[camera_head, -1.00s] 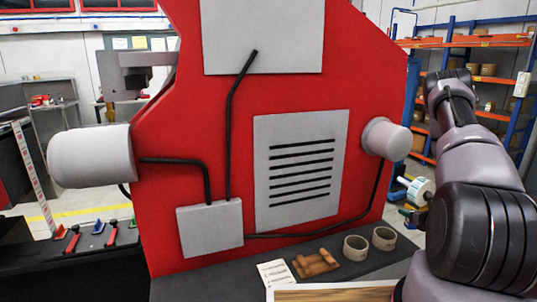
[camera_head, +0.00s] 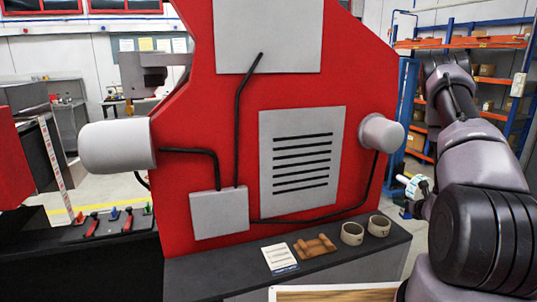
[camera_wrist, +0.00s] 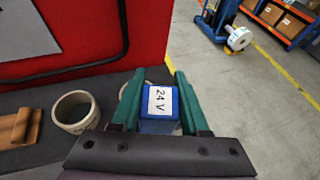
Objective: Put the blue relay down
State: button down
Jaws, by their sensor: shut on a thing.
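The blue relay (camera_wrist: 158,108) is a blue block with a white label reading "24 V". In the wrist view it sits between the green fingers of my gripper (camera_wrist: 160,80), which is shut on it. The dark counter (camera_wrist: 45,160) along the red machine shows below and to the left of the gripper. Whether the relay touches the counter cannot be told. In the head view I cannot make out the gripper or the relay; my arm fills the right side.
On the counter, also in the head view (camera_head: 215,272), are a paper sheet (camera_head: 280,259), a brown wooden piece (camera_head: 314,246) and two cores (camera_head: 352,233) (camera_head: 379,226). The red machine (camera_head: 225,120) rises behind. A blue lift with a white reel (camera_wrist: 239,39) stands on the floor at right.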

jog(key=w+a+r+n+y, duration=0.1)
jog(key=a+r+n+y, duration=0.2)
jog(key=a+r, duration=1.9)
jog(key=shift+w+a+r+g+y, duration=0.3)
jog(key=shift+w+r+g+y, duration=0.15)
jog(key=shift+r, duration=0.3)
jog(key=shift+d, duration=0.1)
